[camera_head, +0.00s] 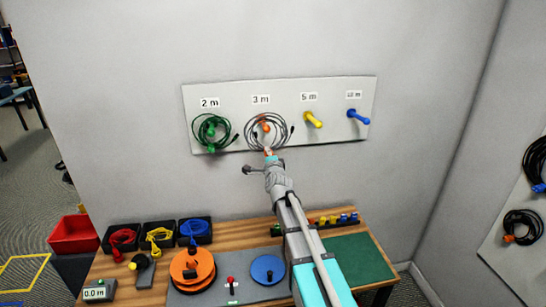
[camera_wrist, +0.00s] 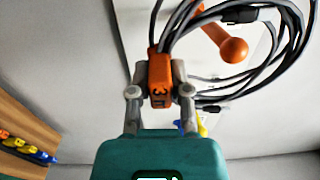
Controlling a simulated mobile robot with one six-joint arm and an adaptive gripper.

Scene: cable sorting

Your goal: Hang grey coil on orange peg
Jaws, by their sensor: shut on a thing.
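The grey coil (camera_head: 287,134) is at the peg board, under the 3 m label. The orange peg (camera_head: 264,125) shows inside its loop. In the wrist view the coil (camera_wrist: 272,72) curves around the orange peg (camera_wrist: 230,47), whose round knob is uncovered. I cannot tell whether the cable rests on the peg. My gripper (camera_wrist: 160,78) is shut on the coil's orange 3 m tag (camera_wrist: 160,58). In the head view my gripper (camera_head: 269,153) is just below the peg, at the coil's lower edge.
A green coil (camera_head: 198,134) hangs on the green peg to the left. The yellow peg (camera_head: 313,120) and blue peg (camera_head: 358,117) to the right are empty. The workbench (camera_head: 250,224) below carries bins and reels. More coils hang on the right wall.

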